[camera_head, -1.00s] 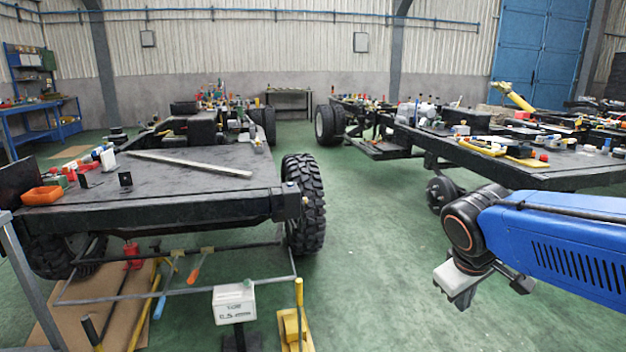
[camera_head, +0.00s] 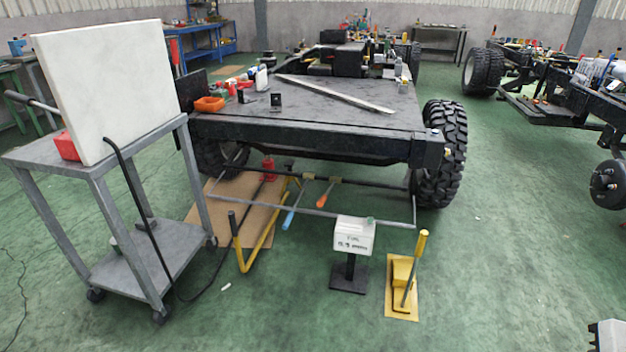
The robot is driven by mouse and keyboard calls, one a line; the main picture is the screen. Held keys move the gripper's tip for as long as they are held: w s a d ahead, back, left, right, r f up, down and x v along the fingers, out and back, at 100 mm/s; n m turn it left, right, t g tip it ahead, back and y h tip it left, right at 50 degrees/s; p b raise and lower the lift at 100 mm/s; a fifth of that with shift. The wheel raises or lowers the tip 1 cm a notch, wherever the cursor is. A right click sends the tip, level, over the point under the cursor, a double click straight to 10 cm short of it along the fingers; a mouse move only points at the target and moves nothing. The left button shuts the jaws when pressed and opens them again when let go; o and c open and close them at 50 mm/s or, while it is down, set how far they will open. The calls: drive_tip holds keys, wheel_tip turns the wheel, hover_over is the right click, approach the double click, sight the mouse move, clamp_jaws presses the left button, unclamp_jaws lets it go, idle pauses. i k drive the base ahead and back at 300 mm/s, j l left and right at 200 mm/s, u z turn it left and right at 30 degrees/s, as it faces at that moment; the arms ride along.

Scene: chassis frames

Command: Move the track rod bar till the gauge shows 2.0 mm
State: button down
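The gauge (camera_head: 354,236) is a white box on a black stand in front of the vehicle frame. Its display has small text, a line like "TOE" above a figure in mm too blurred to read surely. Thin grey rods run low between the front wheels; a dark one (camera_head: 352,183) lies behind a lighter one (camera_head: 290,206). I cannot tell for certain which is the track rod bar. A blue handle (camera_head: 294,206) and an orange handle (camera_head: 325,195) hang near them. Only a whitish piece of what seems my gripper (camera_head: 608,336) shows at the bottom right corner, far from the rods.
A grey trolley (camera_head: 108,160) with a white panel (camera_head: 105,85) stands at left, its cable trailing on the floor. A yellow lever (camera_head: 416,266) stands on a yellow base right of the gauge. A front tyre (camera_head: 443,152) is behind. Green floor is clear at right.

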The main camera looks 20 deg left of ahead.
sight(307, 176)
drive_tip(key=i+j+u, duration=0.4)
drive_tip(key=i+j, duration=0.25)
drive_tip(key=j, duration=0.15)
drive_tip(key=i+j+u, duration=0.45)
drive_tip(key=i+j, duration=0.2)
drive_tip(key=i, duration=0.1)
